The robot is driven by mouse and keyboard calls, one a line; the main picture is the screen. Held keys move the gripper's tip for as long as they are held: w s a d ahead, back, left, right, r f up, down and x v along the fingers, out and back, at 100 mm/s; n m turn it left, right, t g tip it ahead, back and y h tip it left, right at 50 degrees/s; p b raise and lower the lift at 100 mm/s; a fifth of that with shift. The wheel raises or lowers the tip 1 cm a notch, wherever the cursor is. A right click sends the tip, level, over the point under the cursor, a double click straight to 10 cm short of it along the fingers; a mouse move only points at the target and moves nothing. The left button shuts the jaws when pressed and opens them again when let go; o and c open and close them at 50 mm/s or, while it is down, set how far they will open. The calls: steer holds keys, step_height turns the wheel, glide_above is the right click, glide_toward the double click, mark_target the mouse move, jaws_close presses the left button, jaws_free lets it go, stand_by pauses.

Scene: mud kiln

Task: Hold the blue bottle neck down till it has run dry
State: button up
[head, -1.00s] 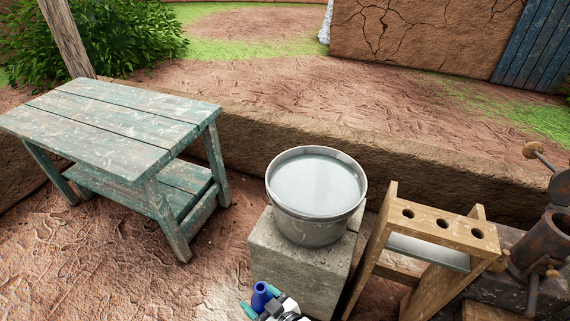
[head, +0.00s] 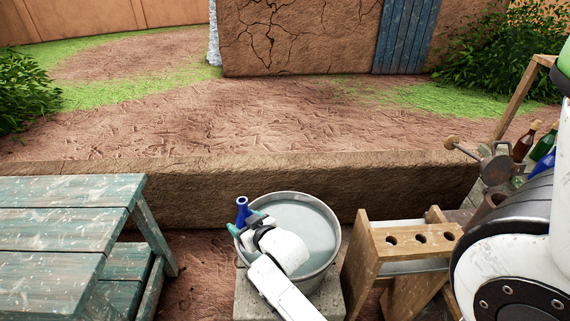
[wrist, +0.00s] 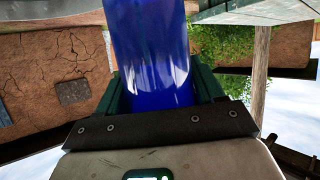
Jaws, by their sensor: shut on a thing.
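The blue bottle (head: 242,208) is upright in the head view, its open neck pointing up. It stands out past the left rim of the metal bucket (head: 325,262), which is full almost to the brim with pale liquid. My gripper (head: 248,222) is shut on the bottle, with a teal finger on either side, and my wrist overlaps the bucket's left part in the picture. In the wrist view the bottle's blue body (wrist: 152,55) fills the gap between the dark green fingers; its neck is out of frame there. The bottle's lower part is hidden in the head view.
The bucket stands on a concrete block (head: 245,300). A wooden rack with holes (head: 400,240) stands close on its right, and a weathered green bench (head: 60,220) on the left. More bottles (head: 525,140) stand at far right. A low earthen ledge (head: 200,180) runs behind.

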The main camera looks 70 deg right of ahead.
steer(key=s+d+r+m+g+h, duration=0.1)
steer(key=s+d+r+m, duration=0.1)
steer(key=s+d+r, duration=0.2)
steer(key=s+d+r+m+g+h, duration=0.1)
steer(key=s+d+r+m+h, duration=0.1)
steer(key=d, duration=0.7)
steer(key=shift+s+r+b, duration=0.35)
steer(key=shift+s+r, duration=0.5)
steer(key=shift+r, duration=0.05)
steer(key=m+t, duration=0.1)
steer(key=m, duration=0.1)
steer(key=m+t+y+p, duration=0.1)
steer(key=m, duration=0.2)
steer(key=shift+t+y+p, duration=0.3)
